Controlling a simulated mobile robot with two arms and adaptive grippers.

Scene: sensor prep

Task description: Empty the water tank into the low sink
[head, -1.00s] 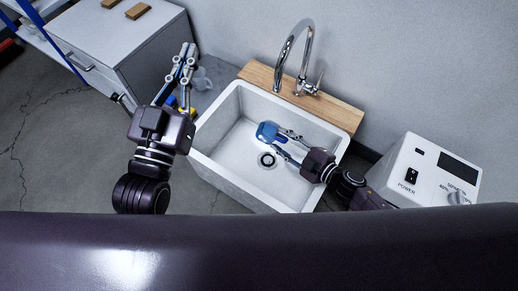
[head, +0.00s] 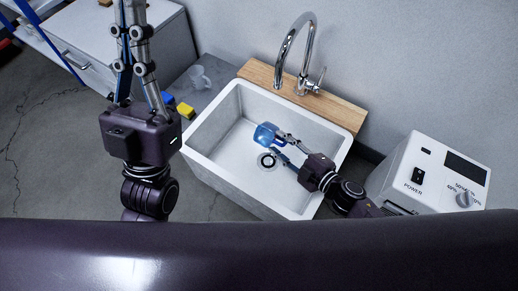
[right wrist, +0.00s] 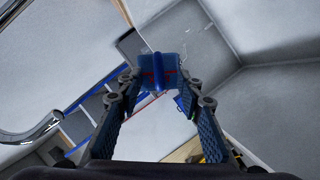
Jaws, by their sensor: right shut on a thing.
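The low sink (head: 217,180) is a white rectangular basin with a round drain (head: 267,160) in its floor. My right gripper (head: 277,138) is shut on the blue see-through water tank (head: 265,133) and holds it inside the basin, close to the drain. In the right wrist view the tank (right wrist: 160,72) sits between the fingertips (right wrist: 158,82), with red lines on its face. I cannot tell how much water is in it. My left gripper (head: 132,30) is left of the sink, high and close to the camera. Its fingertips are cut off by the top edge.
A chrome faucet (head: 290,45) stands on a wooden board (head: 335,109) behind the sink. A white machine (head: 400,172) with a power switch stands at right. A clear cup (head: 200,78) and a yellow block (head: 186,110) lie left of the sink. A grey cabinet (head: 82,56) is farther left.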

